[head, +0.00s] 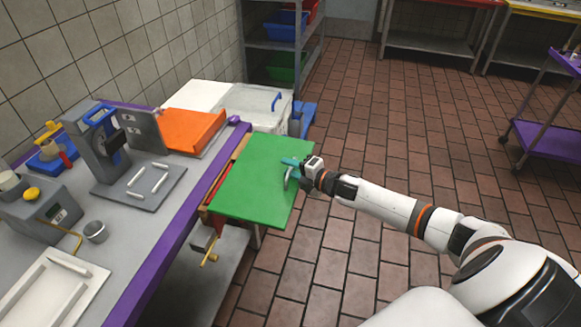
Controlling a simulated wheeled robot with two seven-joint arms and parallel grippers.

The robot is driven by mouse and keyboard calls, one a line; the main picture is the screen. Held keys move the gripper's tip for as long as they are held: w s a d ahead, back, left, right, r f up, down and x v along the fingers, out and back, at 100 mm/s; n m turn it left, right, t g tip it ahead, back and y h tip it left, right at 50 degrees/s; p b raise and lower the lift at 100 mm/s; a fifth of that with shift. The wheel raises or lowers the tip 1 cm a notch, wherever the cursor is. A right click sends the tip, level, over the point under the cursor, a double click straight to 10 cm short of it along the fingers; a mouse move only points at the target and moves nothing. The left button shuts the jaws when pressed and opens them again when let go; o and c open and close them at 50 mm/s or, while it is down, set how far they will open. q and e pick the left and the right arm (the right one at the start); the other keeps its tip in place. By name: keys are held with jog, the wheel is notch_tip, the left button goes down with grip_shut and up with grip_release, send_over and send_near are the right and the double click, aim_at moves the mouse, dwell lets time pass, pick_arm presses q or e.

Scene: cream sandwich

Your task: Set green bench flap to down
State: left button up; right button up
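The green bench flap (262,187) juts out from the purple-edged side of the bench, over the floor. It looks raised, roughly level with the bench top. My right gripper (292,172) is at the flap's outer right edge. A small teal piece (290,161) and a grey curved piece show at the fingers, and I cannot tell whether they belong to the flap or to the gripper. The fingers are too small to tell whether they are open or shut on the edge. My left gripper is out of view.
The grey bench (140,222) holds a press-like device (97,140), a scale (45,205), a small metal cup (95,231) and a white tray (55,290).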

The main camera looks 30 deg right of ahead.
jog(key=shift+w, duration=0.15)
grip_shut()
